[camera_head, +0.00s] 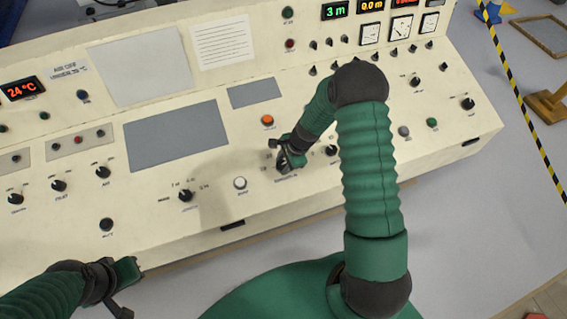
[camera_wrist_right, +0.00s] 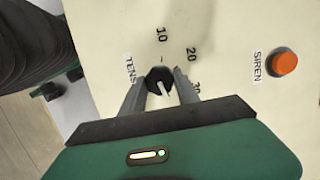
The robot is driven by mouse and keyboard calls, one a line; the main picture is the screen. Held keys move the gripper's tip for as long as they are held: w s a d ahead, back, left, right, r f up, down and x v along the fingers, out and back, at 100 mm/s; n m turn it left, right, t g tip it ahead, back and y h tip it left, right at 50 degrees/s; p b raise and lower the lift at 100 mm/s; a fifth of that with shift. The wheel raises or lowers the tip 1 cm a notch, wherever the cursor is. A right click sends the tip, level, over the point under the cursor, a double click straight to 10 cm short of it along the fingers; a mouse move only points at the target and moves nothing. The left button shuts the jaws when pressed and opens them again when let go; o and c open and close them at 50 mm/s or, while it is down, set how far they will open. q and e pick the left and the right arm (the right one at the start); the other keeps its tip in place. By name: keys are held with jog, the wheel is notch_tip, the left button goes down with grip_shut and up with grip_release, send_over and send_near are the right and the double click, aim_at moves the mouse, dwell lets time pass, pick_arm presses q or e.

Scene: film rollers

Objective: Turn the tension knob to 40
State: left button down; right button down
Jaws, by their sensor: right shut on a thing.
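The tension knob (camera_wrist_right: 157,80) is black with a white pointer line, on the cream panel. In the right wrist view its pointer slants down and to the right, past the 30 mark (camera_wrist_right: 197,87). The 10 mark (camera_wrist_right: 161,34) and the 20 mark (camera_wrist_right: 191,54) are readable; any mark beyond 30 is hidden by my gripper. My right gripper (camera_head: 287,158) is shut on this knob, one finger on each side, and mostly covers it in the head view. My left gripper (camera_head: 122,285) is at the lower left, in front of the console and away from the knob; its opening is unclear.
An orange siren button (camera_head: 267,120) is just behind the tension knob. A white button (camera_head: 239,183) and another black knob (camera_head: 185,195) are to its left. A black knob (camera_head: 331,150) is close on the right, beside my right arm. The console's front edge lies below.

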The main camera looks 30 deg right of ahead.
jog(key=shift+w+r, duration=0.1)
jog(key=c, duration=0.9)
grip_release()
jog(key=v, duration=1.6)
jog(key=shift+r, duration=0.3)
jog(key=shift+d, duration=0.1)
